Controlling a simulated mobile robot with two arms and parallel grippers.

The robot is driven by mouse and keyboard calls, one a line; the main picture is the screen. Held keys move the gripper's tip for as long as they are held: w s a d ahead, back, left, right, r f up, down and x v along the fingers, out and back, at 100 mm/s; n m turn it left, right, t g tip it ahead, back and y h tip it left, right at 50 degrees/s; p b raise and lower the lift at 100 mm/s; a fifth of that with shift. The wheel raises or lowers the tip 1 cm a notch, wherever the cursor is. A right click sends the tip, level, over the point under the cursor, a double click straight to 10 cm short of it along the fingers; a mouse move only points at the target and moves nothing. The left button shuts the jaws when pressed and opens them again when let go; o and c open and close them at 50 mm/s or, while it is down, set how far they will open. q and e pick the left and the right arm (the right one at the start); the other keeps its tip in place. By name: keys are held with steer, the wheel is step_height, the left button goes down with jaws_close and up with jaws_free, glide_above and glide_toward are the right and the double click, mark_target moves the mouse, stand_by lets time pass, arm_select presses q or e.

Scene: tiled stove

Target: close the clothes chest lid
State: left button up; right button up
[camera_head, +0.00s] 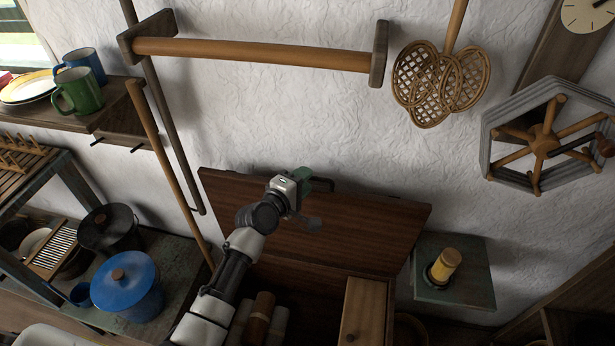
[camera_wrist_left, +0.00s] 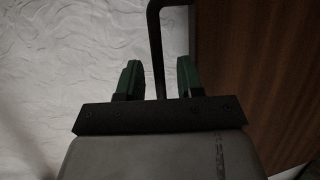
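The clothes chest lid (camera_head: 350,228) is a brown wooden panel. It stands raised, leaning back near the white wall, above the open chest. A dark bar handle shows at its top edge, partly hidden by my gripper in the head view. My left gripper (camera_head: 312,183) is at the lid's top edge by this handle. In the left wrist view its green fingers (camera_wrist_left: 158,78) are apart, with the dark handle (camera_wrist_left: 155,45) lined up between them and a gap on each side. I cannot tell whether the handle is fully between the fingertips. The lid (camera_wrist_left: 250,75) fills the right side there. My right gripper is not in view.
Inside the chest are rolled items (camera_head: 260,318) and a light wooden box (camera_head: 364,308). A shelf with a yellow-topped jar (camera_head: 444,266) is to the right. A blue pot (camera_head: 127,287) stands at left. A long wooden pole (camera_head: 170,170) leans just left of the lid.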

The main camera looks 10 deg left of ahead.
arm_select(q)
steer(key=shift+x, duration=0.9)
jaws_close()
